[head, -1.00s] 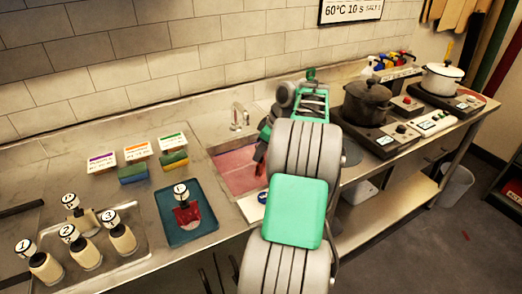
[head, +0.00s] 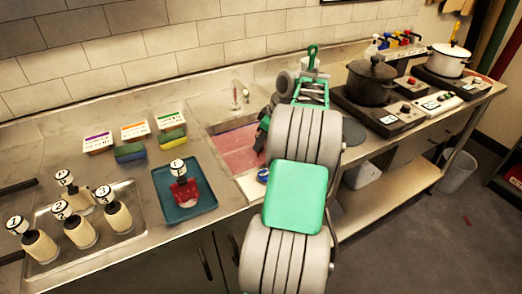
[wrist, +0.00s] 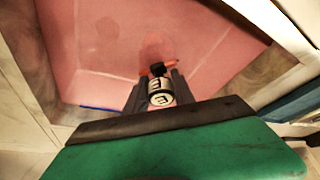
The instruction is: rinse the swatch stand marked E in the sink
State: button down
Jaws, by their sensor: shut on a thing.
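The swatch stand marked E (wrist: 160,92) is in my gripper (wrist: 156,88) in the wrist view. Its round label shows black E marks, and a small orange-red part shows past it. My gripper is shut on it, with dark fingers on both sides. The stand is over or inside the pink-red basin of the sink (wrist: 105,50); its height above the bottom cannot be told. In the head view the sink (head: 232,150) is partly covered by my arm, and the held stand is hidden.
A blue tray (head: 205,205) holds a stand with a red swatch (head: 184,190). A metal tray (head: 125,240) holds several cream stands. The faucet (head: 240,94) rises behind the sink. A dark pot (head: 371,85) and a white pot (head: 449,62) stand on hotplates at right.

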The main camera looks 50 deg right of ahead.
jog(key=shift+w+a+b, duration=0.2)
jog(key=shift+a, duration=0.3)
jog(key=shift+w+a+b, duration=0.15)
jog(key=shift+a+b, duration=0.05)
jog(key=shift+a, duration=0.3)
jog(key=shift+s+d+r+p, duration=0.15)
jog(key=shift+s+d+p, duration=0.1)
jog(key=shift+d+p, duration=0.35)
jog(key=shift+s+d+p, duration=0.25)
jog(key=shift+d+p, duration=0.2)
jog(key=shift+d, duration=0.35)
jog(key=shift+s+d+p, duration=0.2)
jog(key=shift+d+p, duration=0.2)
jog(key=shift+d, duration=0.35)
jog(key=shift+a, duration=0.1)
